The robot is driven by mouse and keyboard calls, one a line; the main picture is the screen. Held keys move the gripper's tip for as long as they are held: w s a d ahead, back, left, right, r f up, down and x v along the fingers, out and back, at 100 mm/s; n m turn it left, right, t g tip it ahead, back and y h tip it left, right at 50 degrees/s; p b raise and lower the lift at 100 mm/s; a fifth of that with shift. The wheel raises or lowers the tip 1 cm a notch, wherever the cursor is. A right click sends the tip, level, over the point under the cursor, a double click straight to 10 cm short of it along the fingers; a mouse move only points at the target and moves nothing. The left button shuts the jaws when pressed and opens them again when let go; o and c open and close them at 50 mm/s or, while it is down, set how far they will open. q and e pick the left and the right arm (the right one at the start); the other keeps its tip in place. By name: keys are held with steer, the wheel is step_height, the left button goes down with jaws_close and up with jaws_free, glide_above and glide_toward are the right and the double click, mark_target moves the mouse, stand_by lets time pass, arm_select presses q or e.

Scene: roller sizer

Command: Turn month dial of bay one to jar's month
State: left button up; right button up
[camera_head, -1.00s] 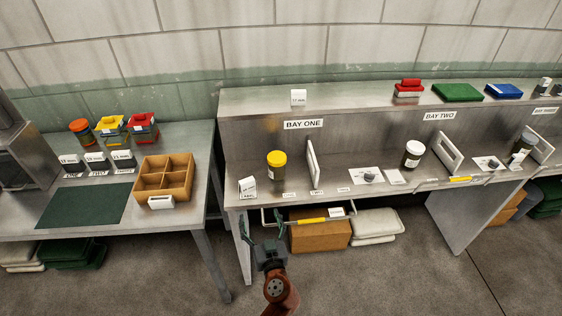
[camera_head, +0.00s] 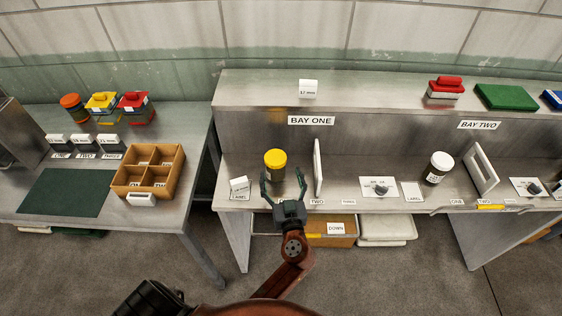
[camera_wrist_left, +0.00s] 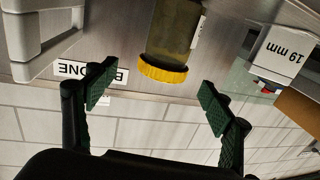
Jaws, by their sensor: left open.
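The jar with the yellow lid (camera_head: 275,159) stands upright on the bay one counter, left of the white upright divider. Its label is partly visible in the left wrist view (camera_wrist_left: 178,25), too small to read. My left gripper (camera_head: 283,180) is open in front of the jar. In the left wrist view its fingers (camera_wrist_left: 155,98) are on either side of the lid, with gaps to both. A grey dial (camera_head: 380,188) sits on a white plate right of the divider; its marks are too small to read. My right gripper is not in view.
The BAY ONE sign (camera_head: 311,121) is on the back panel. A white-lidded jar (camera_head: 438,168) stands further right. A wooden compartment box (camera_head: 149,172) is on the left table.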

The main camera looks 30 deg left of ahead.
mark_target(274, 150)
arm_select(q)
steer(key=x, duration=0.7)
steer(key=shift+a+r, duration=0.35)
steer(key=shift+c, duration=0.3)
jaws_close()
stand_by(0.3)
